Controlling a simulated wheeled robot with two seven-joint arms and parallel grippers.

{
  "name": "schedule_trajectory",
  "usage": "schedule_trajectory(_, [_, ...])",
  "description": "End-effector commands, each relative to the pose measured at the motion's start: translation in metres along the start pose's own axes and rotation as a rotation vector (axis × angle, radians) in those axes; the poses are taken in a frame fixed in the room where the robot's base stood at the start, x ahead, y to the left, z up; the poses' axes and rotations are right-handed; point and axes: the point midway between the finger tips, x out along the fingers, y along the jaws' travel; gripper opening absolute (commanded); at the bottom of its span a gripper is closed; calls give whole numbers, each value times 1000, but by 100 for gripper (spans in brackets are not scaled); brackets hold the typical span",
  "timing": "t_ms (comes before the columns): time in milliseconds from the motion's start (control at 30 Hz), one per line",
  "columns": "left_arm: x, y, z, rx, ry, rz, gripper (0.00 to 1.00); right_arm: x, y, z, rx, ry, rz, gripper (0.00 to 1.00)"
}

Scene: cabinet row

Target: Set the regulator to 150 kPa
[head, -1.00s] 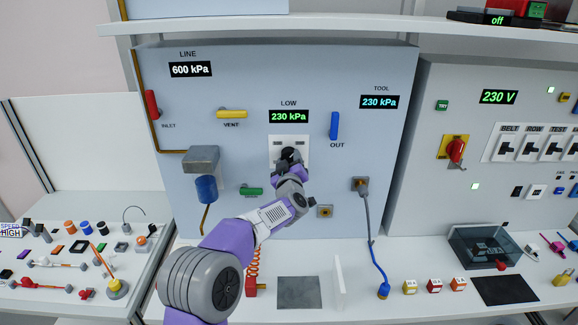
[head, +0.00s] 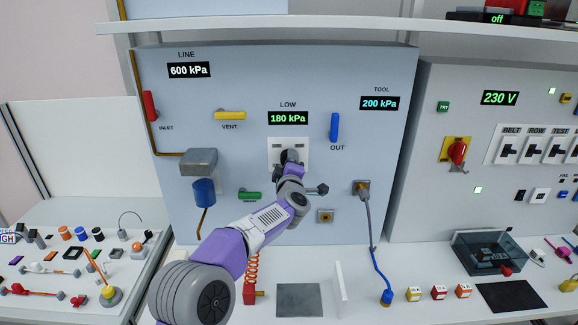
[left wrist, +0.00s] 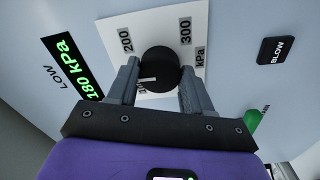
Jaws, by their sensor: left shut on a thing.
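Part of the scale is hidden by my finger. My left gripper (left wrist: 155,85) is shut on the knob, one finger on each side. In the head view my left gripper (head: 291,160) covers most of the knob, below the LOW display (head: 288,118), which reads 180 kPa in green. The TOOL display (head: 379,103) reads 200 kPa. The LINE display (head: 189,70) reads 600 kPa. My right gripper is not in view.
Around the knob are a yellow VENT lever (head: 230,115), a blue OUT lever (head: 335,127), a red INLET lever (head: 150,106) and a green handle (head: 249,195). A blue hose (head: 372,250) hangs at the right. A shelf (head: 350,26) runs above the panel.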

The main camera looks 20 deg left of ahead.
Motion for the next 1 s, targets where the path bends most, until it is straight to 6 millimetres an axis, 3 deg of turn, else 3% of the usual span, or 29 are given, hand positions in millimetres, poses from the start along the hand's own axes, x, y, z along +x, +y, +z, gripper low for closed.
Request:
schedule_trajectory(500, [0,0,1,-17,-1,-1,19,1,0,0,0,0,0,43])
schedule_trajectory(533, [0,0,1,-16,-1,-1,54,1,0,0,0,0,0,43])
schedule_trajectory(667, [0,0,0,-16,-1,-1,74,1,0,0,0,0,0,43])
schedule_trajectory(1000, [-2,0,0,-16,0,-1,75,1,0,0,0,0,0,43])
